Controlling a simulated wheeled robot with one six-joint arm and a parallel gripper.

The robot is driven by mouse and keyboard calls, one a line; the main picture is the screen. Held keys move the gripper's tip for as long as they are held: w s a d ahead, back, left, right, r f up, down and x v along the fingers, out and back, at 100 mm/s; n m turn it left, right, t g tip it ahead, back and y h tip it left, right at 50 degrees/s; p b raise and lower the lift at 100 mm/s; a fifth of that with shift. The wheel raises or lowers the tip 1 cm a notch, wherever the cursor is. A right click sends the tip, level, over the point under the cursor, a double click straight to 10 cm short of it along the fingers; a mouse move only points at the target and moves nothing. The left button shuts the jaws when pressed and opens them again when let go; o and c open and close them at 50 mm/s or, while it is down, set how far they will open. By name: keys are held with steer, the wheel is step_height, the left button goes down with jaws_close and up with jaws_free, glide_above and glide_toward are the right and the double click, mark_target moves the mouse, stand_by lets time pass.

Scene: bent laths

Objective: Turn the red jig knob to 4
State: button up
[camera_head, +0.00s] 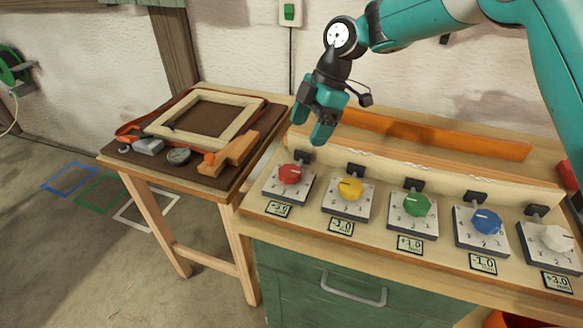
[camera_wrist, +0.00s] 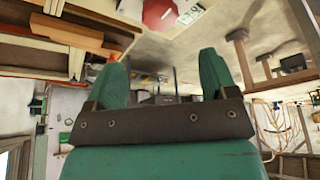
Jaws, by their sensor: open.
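The red jig knob (camera_head: 290,174) sits on a grey dial plate at the left end of a row of knobs on the bench. The number its pointer faces is too small to read. A small display (camera_head: 278,209) in front of it seems to read -3.0. My gripper (camera_head: 312,128) is above and behind the red knob, apart from it, open and empty. In the wrist view my gripper's two teal fingers (camera_wrist: 160,80) stand apart with nothing between them.
Yellow (camera_head: 350,189), green (camera_head: 416,205), blue (camera_head: 486,222) and white (camera_head: 557,238) knobs continue the row rightward. An orange bar (camera_head: 430,136) lies behind them.

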mark_target(290, 170)
steer(key=p+x, duration=0.1)
steer(key=x, duration=1)
steer(key=c, duration=0.9)
